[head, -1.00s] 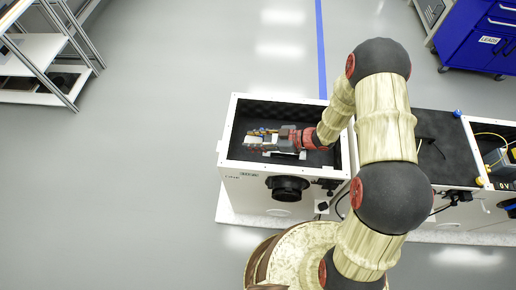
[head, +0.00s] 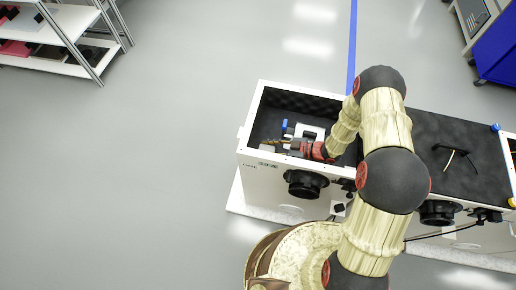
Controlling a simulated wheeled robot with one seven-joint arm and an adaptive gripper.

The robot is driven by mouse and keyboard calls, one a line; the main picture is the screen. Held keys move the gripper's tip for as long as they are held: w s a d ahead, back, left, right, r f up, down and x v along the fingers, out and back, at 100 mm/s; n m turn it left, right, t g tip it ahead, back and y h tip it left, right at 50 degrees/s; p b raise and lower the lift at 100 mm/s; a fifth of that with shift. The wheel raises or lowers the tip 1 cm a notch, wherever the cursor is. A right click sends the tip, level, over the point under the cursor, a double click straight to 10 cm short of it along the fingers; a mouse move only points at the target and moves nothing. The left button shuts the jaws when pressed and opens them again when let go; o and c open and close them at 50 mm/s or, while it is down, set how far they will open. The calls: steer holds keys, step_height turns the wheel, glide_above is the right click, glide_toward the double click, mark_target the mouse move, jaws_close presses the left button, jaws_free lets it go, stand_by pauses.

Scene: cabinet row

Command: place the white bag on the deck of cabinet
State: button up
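My gripper (head: 283,144) reaches down into the open-topped white cabinet (head: 262,160) with a dark foam lining. Its fingers are small and partly hidden by the wrist, so I cannot tell whether they are open or shut. A small white item (head: 308,131) and a small blue item (head: 285,126) show right beside the gripper; I cannot tell whether the white one is the bag or part of my gripper. No white bag can be made out with certainty. The dark flat deck (head: 465,180) of the neighbouring cabinet lies right of my arm, with a black handle-like part on it.
The cabinet walls surround my gripper closely. Black round fittings (head: 305,184) stick out from the cabinet fronts. A white shelf rack (head: 70,24) stands at the upper left and a blue cabinet (head: 497,50) at the upper right. The grey floor (head: 130,180) on the left is clear.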

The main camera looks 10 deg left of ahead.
mark_target(262, 149)
steer(key=a, duration=0.2)
steer(key=a+b, duration=0.1)
steer(key=a, duration=0.1)
steer(key=shift+w+a+f, duration=0.1)
steer(key=shift+w, duration=0.2)
steer(key=shift+f+b, duration=0.45)
steer(key=shift+f, duration=0.1)
steer(key=shift+f, duration=0.2)
steer(key=o, duration=1.1)
steer(key=shift+o, duration=0.2)
